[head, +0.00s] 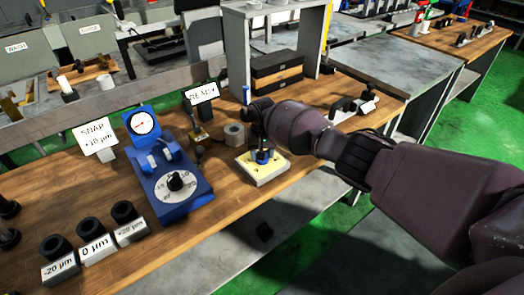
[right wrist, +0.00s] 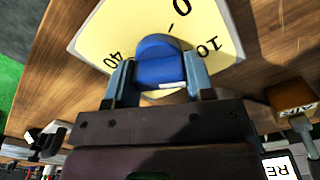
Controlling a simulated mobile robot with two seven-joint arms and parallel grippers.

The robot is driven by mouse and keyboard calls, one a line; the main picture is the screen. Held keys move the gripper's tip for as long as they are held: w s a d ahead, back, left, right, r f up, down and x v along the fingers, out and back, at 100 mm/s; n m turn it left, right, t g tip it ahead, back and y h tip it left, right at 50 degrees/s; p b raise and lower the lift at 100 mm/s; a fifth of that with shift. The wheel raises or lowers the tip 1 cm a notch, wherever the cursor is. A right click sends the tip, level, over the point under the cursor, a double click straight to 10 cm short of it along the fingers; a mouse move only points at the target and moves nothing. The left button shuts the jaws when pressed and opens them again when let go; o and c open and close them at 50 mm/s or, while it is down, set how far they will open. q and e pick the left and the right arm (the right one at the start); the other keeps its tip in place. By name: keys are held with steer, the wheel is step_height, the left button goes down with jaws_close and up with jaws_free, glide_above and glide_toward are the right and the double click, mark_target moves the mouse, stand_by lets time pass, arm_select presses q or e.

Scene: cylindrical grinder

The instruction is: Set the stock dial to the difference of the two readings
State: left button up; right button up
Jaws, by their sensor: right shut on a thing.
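The stock dial is a pale yellow plate (head: 268,179) with a blue knob (head: 262,156), near the front edge of the wooden bench. My right gripper (head: 262,145) reaches it from the right. In the right wrist view the gripper (right wrist: 158,76) is shut on the blue knob (right wrist: 157,60), one finger on each side. The yellow plate (right wrist: 195,25) shows 0, 10 and 40; its other marks are hidden. A white mark shows on the knob's palm side. A blue gauge (head: 143,123) has a needle too small to read. A card (head: 97,137) reads "SNAP +10 µm". My left gripper is not in view.
The blue gauge's base carries a black knob (head: 176,181) on a white scale. Several black cylinders on labelled blocks, such as "0 µm" (head: 97,250), stand at front left. A READY sign (head: 202,93) and a grey ring (head: 234,134) are left of the stock dial.

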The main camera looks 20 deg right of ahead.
stand_by(0.5)
steer(key=o, duration=0.6)
steer(key=shift+o, duration=1.5)
steer(key=shift+r, duration=0.15)
step_height(320, 180, up, 10)
steer(key=shift+r+p, duration=0.25)
steer(key=shift+p, duration=0.75)
